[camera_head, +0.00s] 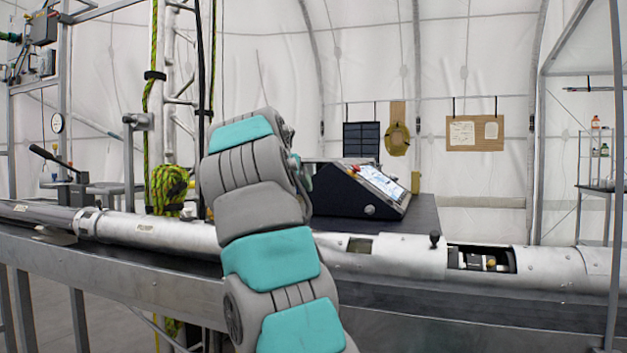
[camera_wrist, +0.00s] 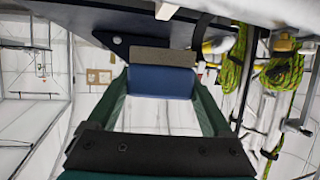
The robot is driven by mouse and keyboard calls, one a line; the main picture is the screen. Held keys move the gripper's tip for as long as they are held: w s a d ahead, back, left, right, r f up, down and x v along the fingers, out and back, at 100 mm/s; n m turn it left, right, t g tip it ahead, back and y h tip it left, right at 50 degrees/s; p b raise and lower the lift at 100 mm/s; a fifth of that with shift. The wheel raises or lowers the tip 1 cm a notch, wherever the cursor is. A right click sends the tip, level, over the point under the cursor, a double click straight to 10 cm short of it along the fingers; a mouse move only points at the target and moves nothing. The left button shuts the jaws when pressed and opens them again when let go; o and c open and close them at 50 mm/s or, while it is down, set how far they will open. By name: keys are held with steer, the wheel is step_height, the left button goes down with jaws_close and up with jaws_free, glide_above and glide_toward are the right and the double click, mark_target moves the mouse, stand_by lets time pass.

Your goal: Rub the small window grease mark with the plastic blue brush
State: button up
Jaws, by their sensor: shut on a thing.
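In the wrist view, my gripper (camera_wrist: 161,78) is shut on the blue brush (camera_wrist: 160,84). The brush has a blue body and a grey-brown pad facing up in the picture, close to a dark panel edge. In the head view, the gripper and brush are hidden behind my grey and teal arm, beside the dark console. A silver tube runs across the bench with a small window (camera_head: 360,245) just right of my arm and a larger opening (camera_head: 482,260) further right. I cannot make out a grease mark on either.
The dark console (camera_head: 352,190) with a lit sloped screen stands behind the tube. A black knob (camera_head: 435,240) sticks up from the tube. Coiled yellow-green rope (camera_head: 168,188) hangs left of my arm. A metal shelf frame stands at right.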

steer(key=shift+d+r, duration=0.15)
steer(key=shift+d, duration=0.35)
